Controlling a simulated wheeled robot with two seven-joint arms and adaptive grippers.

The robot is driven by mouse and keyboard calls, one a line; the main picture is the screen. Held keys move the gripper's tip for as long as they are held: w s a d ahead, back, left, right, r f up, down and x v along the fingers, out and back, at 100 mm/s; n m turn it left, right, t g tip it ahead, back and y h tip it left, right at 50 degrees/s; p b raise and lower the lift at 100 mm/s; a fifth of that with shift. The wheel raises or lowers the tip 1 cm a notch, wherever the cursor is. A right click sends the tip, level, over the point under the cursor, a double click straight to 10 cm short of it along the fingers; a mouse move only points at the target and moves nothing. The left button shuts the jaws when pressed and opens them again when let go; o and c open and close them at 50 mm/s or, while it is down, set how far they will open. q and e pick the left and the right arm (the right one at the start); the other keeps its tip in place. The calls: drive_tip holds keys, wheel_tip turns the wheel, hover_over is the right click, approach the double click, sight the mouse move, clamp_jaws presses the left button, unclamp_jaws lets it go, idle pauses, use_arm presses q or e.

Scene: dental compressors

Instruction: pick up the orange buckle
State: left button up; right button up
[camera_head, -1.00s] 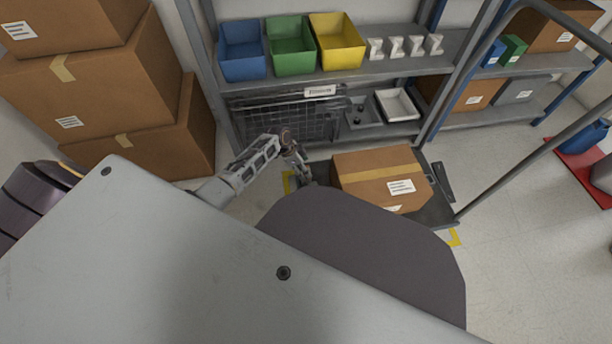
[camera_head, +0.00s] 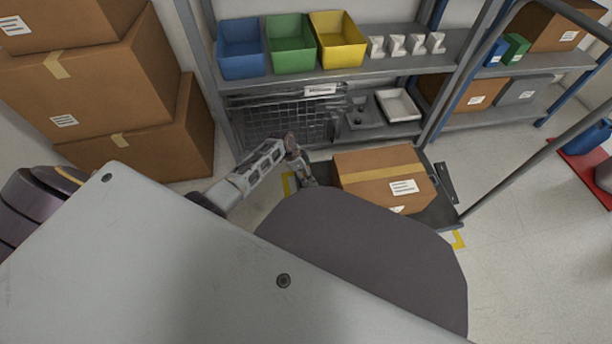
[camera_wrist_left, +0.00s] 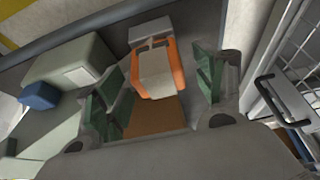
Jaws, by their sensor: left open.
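The orange buckle (camera_wrist_left: 179,66) shows in the left wrist view, with a pale grey middle and orange edges. It lies between the green-padded fingers of my left gripper (camera_wrist_left: 160,88), with visible gaps to both sides. The gripper is open, and I cannot tell how far the buckle is below the fingertips. In the head view, my left gripper (camera_head: 302,172) is low beside the cart, left of the cardboard box. The buckle cannot be made out in the head view. My right gripper is in neither view.
A cardboard box (camera_head: 384,177) sits on the cart, close right of my left gripper. A shelf rack (camera_head: 345,78) with blue, green and yellow bins stands behind. In the wrist view, a grey-green case (camera_wrist_left: 72,64) is left and a black handle (camera_wrist_left: 282,100) right.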

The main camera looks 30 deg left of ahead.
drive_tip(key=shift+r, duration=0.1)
use_arm(q)
drive_tip(key=c, duration=1.2)
drive_tip(key=shift+o, duration=0.2)
drive_tip(key=shift+r, duration=0.15)
drive_tip(key=shift+r+p, duration=0.65)
drive_tip(key=shift+r, duration=0.3)
wheel_tip(320, 180, up, 4)
drive_tip(key=p, duration=0.2)
drive_tip(key=shift+r+p, duration=0.25)
drive_tip(key=shift+p, duration=0.05)
drive_tip(key=shift+r+p, duration=0.85)
drive_tip(key=shift+r, duration=0.85)
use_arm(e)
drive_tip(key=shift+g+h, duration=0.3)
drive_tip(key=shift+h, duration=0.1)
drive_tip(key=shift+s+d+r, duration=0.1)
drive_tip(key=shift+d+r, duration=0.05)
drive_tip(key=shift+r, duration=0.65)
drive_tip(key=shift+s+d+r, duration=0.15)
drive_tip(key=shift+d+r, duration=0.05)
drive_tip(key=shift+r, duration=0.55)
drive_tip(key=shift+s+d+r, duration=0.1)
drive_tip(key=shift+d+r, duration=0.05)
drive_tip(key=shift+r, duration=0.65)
use_arm(q)
drive_tip(key=shift+r, duration=0.15)
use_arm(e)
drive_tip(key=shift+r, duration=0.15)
